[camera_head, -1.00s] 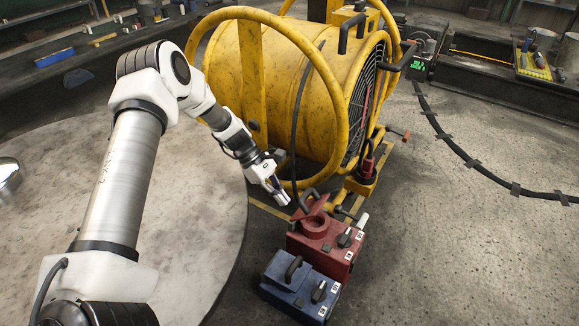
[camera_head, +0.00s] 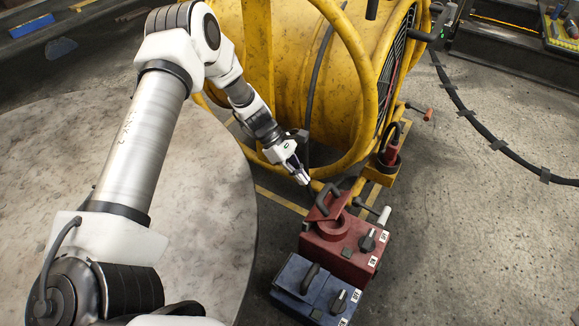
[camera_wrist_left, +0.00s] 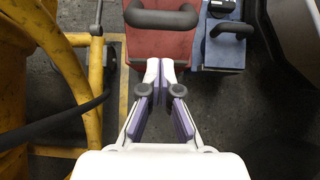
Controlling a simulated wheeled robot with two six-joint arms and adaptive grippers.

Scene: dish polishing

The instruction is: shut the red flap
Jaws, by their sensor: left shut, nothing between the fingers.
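A red box (camera_head: 350,255) with a round opening on top stands on the floor at the lower right of the head view. Its red flap (camera_head: 341,204) stands raised at the far side of the opening, with a dark handle (camera_head: 322,203) on it. My left gripper (camera_head: 304,179) is shut and empty, just beyond and left of the flap, apart from it in the head view. In the left wrist view the shut fingertips (camera_wrist_left: 162,66) point at a red surface (camera_wrist_left: 163,42) with a dark handle (camera_wrist_left: 161,18). Whether they touch it I cannot tell. My right gripper is out of view.
A blue box (camera_head: 310,290) with a handle stands beside the red one, nearer me. A large yellow drum-shaped fan (camera_head: 290,75) in a tubular frame is close behind my left gripper. A round pale tabletop (camera_head: 120,180) fills the left. The floor at right is mostly clear.

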